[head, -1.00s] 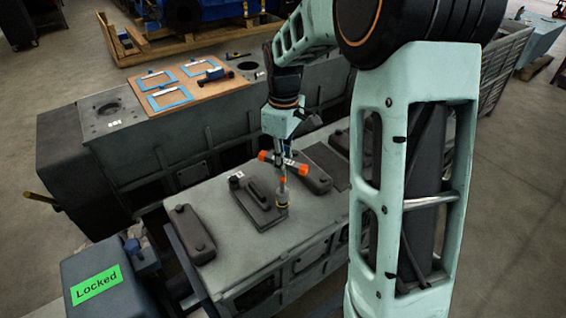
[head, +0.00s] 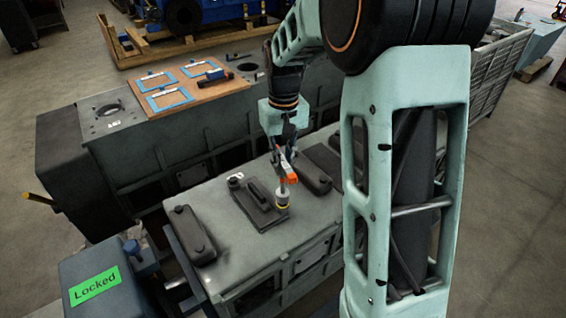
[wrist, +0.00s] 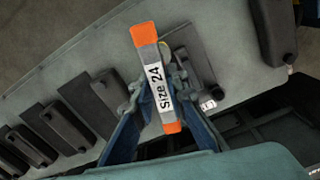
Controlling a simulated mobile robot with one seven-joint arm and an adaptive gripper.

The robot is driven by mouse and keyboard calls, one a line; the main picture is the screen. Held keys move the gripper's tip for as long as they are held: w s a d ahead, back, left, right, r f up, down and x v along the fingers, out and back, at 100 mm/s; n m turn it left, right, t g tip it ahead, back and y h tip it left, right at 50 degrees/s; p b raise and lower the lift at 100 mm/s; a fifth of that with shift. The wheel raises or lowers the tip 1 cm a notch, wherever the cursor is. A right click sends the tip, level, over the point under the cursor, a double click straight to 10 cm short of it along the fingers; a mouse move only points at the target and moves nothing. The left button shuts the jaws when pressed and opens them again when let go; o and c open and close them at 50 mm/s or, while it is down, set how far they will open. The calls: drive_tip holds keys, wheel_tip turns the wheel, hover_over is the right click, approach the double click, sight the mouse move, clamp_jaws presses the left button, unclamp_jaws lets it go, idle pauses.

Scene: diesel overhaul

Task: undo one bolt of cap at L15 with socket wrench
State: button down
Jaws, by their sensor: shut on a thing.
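The socket wrench (head: 289,171) has a grey bar with orange ends and a "Size 24" label, which reads clearly in the wrist view (wrist: 157,85). My gripper (head: 284,152) is shut on the wrench, its fingers on either side of the bar. The wrench's socket end (head: 282,196), with a yellowish ring, stands upright at the right corner of a dark cap (head: 259,216) on the grey engine block. The cap also shows in the wrist view (wrist: 193,50), partly behind the wrench. The bolt under the socket is hidden. The cap's small white tag is too small to read.
Dark covers flank the cap, one at left (head: 190,236) and one at right (head: 311,174). A brown board (head: 203,92) with blue frames and a tool lies on the block behind. A box with a green "Locked" sign (head: 95,287) stands at front left.

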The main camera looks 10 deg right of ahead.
drive_tip(key=m, duration=0.5)
drive_tip(key=shift+m, duration=2.2)
drive_tip(key=shift+f, duration=0.15)
drive_tip(key=shift+f+b, duration=0.35)
drive_tip(key=shift+f, duration=0.35)
drive_tip(key=n, duration=0.3)
drive_tip(key=shift+r, duration=0.15)
drive_tip(key=c, duration=2.6)
unclamp_jaws()
clamp_jaws()
